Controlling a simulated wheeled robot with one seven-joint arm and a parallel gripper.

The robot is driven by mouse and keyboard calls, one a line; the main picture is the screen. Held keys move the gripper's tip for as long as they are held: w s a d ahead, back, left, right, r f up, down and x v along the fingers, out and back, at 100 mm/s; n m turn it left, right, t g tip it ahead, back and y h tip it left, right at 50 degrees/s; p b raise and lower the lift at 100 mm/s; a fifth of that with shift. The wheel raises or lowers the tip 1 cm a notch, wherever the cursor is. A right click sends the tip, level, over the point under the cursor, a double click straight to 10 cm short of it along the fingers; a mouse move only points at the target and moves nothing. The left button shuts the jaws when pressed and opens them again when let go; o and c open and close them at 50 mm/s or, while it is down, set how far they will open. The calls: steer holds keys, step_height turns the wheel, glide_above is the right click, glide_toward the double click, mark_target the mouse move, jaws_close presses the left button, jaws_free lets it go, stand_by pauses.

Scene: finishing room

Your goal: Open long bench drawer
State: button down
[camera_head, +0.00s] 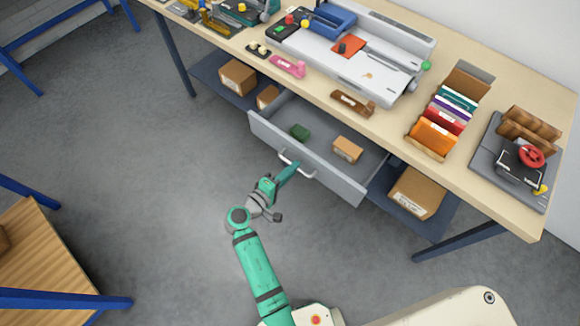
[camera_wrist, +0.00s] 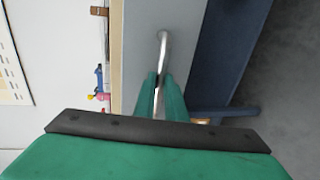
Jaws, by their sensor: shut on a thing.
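The long bench drawer (camera_head: 318,165) is grey and hangs under the workbench. My gripper (camera_head: 293,169) is at the drawer front, shut on the handle; the fingers also show in the wrist view (camera_wrist: 160,92). The part of the handle between the fingers is partly hidden.
The wooden workbench (camera_head: 395,128) carries a grey machine, a card rack (camera_head: 445,115) and small tools. Cardboard boxes (camera_head: 416,192) stand on the blue lower shelf at both sides of the drawer. Grey floor (camera_head: 170,190) is clear in front; a blue-framed wooden table (camera_head: 45,265) stands at lower left.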

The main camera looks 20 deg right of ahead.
steer(key=c, duration=1.8)
jaws_free()
steer(key=v, duration=1)
steer(key=shift+s+a, duration=0.2)
steer(key=shift+a, duration=0.15)
steer(key=shift+f, duration=0.1)
